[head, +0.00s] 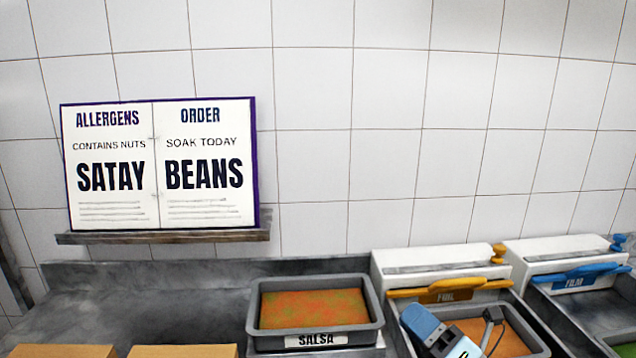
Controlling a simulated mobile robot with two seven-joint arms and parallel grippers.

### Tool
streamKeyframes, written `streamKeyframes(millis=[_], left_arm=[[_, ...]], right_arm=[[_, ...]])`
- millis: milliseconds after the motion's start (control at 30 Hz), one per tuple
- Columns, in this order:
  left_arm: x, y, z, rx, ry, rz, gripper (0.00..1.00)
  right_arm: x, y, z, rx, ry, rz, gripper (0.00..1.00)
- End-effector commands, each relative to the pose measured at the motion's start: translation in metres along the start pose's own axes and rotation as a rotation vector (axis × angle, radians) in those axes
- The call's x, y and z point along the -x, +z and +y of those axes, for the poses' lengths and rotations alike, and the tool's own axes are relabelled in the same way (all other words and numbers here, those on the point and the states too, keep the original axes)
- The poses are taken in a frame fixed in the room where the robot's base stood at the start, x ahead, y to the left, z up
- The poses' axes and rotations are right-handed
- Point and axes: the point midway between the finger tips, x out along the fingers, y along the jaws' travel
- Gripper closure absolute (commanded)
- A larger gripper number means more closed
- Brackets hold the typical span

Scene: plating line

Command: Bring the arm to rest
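My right gripper (457,325) is at the bottom right of the head view, partly cut off by the lower edge. A blue part and a dark grey part of it stand apart. Orange contents of a bin show between them, and I see nothing held there. The gripper appears in front of or over this grey bin (532,327); its height above the contents cannot be told. My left gripper is not in view.
A grey tub labelled SALSA (375,318) stands left of the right gripper. White dispensers with a yellow bar (450,287) and a blue bar (580,276) stand behind. Two tan blocks (183,351) lie at lower left. A sign (160,165) rests on a wall ledge (165,236).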

Motion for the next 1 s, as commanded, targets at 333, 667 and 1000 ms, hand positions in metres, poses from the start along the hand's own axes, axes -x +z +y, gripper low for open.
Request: streamKeyframes(millis=[333, 667, 1000], left_arm=[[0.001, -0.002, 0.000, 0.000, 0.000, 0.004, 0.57], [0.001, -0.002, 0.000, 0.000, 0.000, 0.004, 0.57], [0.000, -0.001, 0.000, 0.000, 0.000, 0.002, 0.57]], right_arm=[[0.144, 0.004, -0.070, -0.975, -0.496, -0.886, 0.70], [0.263, -0.078, -0.081, -1.461, -0.947, -1.366, 0.70], [0.321, -0.136, -0.053, -1.661, -1.254, -1.600, 0.70]])
